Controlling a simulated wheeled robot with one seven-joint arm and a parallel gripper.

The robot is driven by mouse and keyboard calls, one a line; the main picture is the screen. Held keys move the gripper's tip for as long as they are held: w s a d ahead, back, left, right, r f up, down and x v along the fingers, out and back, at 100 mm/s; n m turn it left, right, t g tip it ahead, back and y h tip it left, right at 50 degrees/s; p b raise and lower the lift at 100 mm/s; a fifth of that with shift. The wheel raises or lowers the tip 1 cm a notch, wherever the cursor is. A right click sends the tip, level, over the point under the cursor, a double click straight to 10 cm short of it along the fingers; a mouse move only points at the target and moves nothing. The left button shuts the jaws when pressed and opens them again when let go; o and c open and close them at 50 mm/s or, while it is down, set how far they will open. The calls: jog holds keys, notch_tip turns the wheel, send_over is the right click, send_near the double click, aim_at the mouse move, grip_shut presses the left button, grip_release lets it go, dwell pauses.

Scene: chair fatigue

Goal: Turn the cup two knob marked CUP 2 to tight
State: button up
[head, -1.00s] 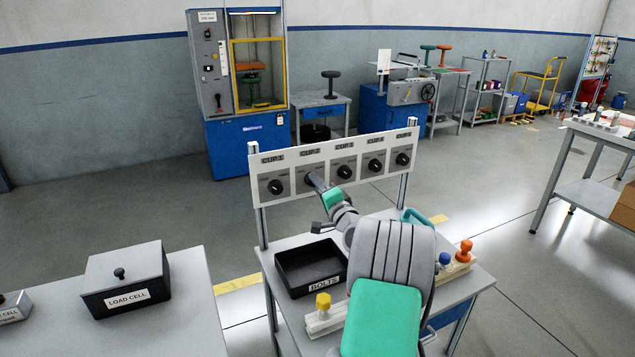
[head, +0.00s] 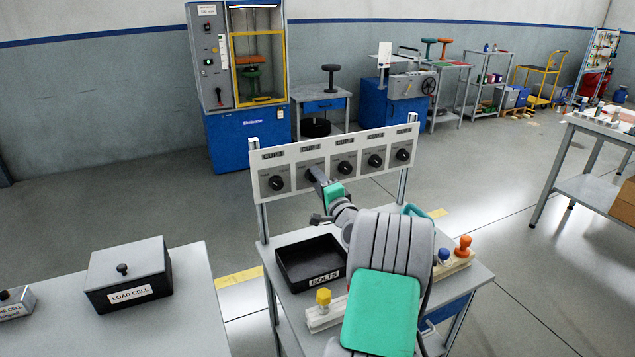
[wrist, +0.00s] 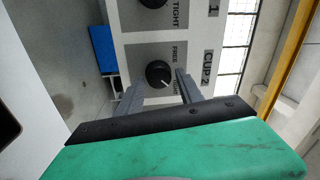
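The CUP 2 knob (wrist: 158,73) is a round black dial on a grey plate in the wrist view. Its CUP 2 label (wrist: 207,67) appears sideways, with FREE and a partly covered TIGHT beside the dial. My gripper (wrist: 156,84) is open, with one grey finger on each side of the knob and a gap visible around it. I cannot tell whether either finger touches it. In the head view my gripper (head: 317,178) is at the second dial from the left, which it mostly hides. The knob's pointer direction is not clear.
The white panel (head: 290,161) carries several other dials, with the first dial (head: 277,183) just left of my gripper. Below are a black BOLTS tray (head: 312,262) and coloured pegs on a cart. A LOAD CELL box (head: 128,275) stands on the left table.

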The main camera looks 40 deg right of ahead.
jog(key=shift+o, duration=1.1)
jog(key=v, duration=0.8)
jog(key=shift+b, duration=0.35)
jog(key=shift+w, duration=0.1)
jog(key=w+a+r+n+g+y+p, duration=0.15)
jog(key=a+n, duration=0.25)
jog(key=a, duration=0.4)
jog(key=w+a+n+g+y+p, duration=0.2)
jog(key=a+n+g+y+p, duration=0.1)
jog(key=a, duration=0.6)
jog(key=w+a+r+n+g+y+p, duration=0.1)
jog(key=w+a+n+g+y+p, duration=0.2)
jog(key=a, duration=0.5)
jog(key=s+a+r+n+g+p, duration=0.1)
jog(key=s+a+n+g+p, duration=0.4)
jog(key=s+a, duration=0.6)
jog(key=s+a+r+n+g+h+p, duration=0.1)
jog(key=s+a+n, duration=0.3)
jog(key=s, duration=0.9)
jog(key=shift+s+g+h, duration=0.25)
jog(key=shift+g+h, duration=0.4)
jog(key=shift+g, duration=0.1)
